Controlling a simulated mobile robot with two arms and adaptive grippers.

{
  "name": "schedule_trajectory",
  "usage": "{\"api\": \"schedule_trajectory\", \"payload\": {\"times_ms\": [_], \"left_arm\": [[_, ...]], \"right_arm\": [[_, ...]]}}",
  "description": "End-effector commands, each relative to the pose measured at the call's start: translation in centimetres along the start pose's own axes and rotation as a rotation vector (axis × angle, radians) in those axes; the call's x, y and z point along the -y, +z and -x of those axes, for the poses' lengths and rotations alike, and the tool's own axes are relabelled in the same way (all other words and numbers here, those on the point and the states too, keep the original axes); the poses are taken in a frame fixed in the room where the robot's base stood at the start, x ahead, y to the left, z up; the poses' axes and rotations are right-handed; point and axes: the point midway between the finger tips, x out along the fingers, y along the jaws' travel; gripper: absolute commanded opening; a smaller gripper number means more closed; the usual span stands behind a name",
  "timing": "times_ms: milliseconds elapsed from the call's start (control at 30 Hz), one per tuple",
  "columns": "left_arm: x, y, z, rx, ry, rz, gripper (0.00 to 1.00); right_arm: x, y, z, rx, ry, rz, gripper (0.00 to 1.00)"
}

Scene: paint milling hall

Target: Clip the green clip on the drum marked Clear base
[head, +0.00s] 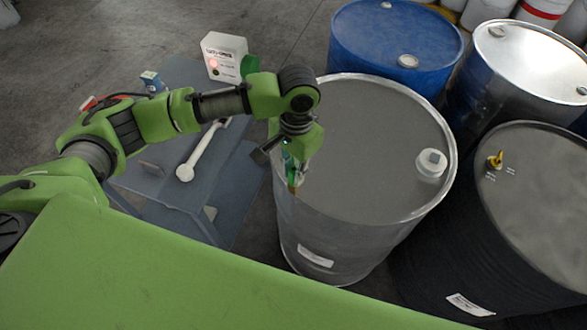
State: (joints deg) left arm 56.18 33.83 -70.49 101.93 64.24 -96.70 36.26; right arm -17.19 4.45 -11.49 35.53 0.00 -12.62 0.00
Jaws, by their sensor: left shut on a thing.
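My left gripper (291,172) points down at the near left rim of the grey steel drum (375,125). It is shut on the green clip (301,168), which shows as a small green piece with a brownish tip below it. The clip's lower end overlaps the drum's rim in the picture; I cannot tell if it touches. The steel drum stands upright with a white cap on its lid and a pale label (315,255) on its side. The label is too small to read, so I cannot confirm which drum is marked Clear base. My right gripper is not in view.
A white box (224,55) with a lit red lamp stands on the blue-grey cart (160,203) at left. A pale wrench-like tool (201,151) lies on the cart. A black drum (540,190), a blue drum (395,40) and a shiny drum (525,60) crowd the steel drum.

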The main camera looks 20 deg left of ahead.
Motion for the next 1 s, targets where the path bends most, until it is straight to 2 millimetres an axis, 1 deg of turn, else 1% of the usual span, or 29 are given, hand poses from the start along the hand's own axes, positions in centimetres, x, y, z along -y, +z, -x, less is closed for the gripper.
{"api": "schedule_trajectory", "payload": {"times_ms": [900,1000], "left_arm": [[0.0,-0.1,-2.4,0.0,0.0,0.0,0.0],[0.0,-0.1,-2.3,0.0,0.0,0.0,0.0]], "right_arm": [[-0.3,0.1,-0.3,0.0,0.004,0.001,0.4],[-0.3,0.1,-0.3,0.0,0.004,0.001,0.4]]}}
